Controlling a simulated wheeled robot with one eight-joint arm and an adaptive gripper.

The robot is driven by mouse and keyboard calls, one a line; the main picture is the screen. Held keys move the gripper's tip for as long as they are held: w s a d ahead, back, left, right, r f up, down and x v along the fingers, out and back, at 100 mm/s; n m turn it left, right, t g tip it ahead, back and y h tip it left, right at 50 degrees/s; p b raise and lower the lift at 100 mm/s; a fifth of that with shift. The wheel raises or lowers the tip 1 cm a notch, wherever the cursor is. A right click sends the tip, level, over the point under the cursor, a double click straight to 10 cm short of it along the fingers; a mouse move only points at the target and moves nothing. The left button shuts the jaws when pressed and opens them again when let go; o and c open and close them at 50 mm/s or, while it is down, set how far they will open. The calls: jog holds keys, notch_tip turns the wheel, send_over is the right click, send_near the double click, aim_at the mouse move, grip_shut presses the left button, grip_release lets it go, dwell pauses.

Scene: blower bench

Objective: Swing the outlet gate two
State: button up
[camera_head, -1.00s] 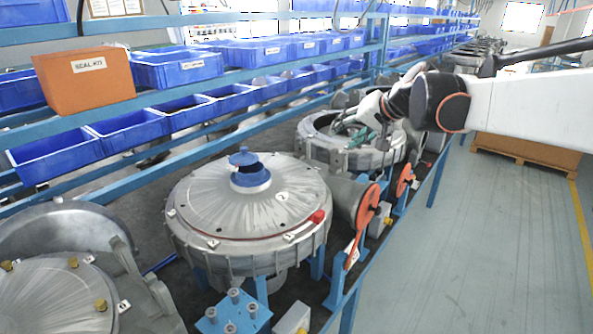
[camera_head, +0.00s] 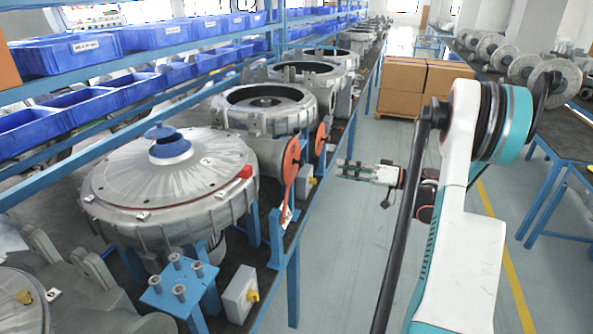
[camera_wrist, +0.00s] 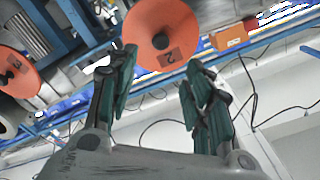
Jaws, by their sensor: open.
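An orange round gate disc (camera_wrist: 158,25) marked 2 shows at the top middle of the wrist view, beyond my fingertips. A second orange disc (camera_wrist: 14,75) is at the left; its mark is hard to read. In the head view, an orange disc (camera_head: 291,160) sits at the near blower's outlet, and another (camera_head: 320,139) is farther along; I cannot read a number on either. My gripper (camera_head: 345,169) is right of these discs, over the aisle, apart from them. In the wrist view my gripper (camera_wrist: 160,68) has its green-padded fingers spread, with nothing between them.
The near blower (camera_head: 165,185) and several others line the bench. Blue bins (camera_head: 98,54) fill the shelves behind. Brown cartons (camera_head: 405,88) stand at the aisle's far end. A blue-legged table (camera_head: 555,200) is on the right. The aisle floor is clear below my gripper.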

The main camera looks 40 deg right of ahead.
aim_at(304, 162)
jog(key=b+x, duration=0.1)
jog(key=x, duration=1.2)
jog(key=shift+w+a+b, duration=0.2)
jog(key=shift+w+b, duration=0.1)
jog(key=shift+b, duration=0.1)
grip_shut()
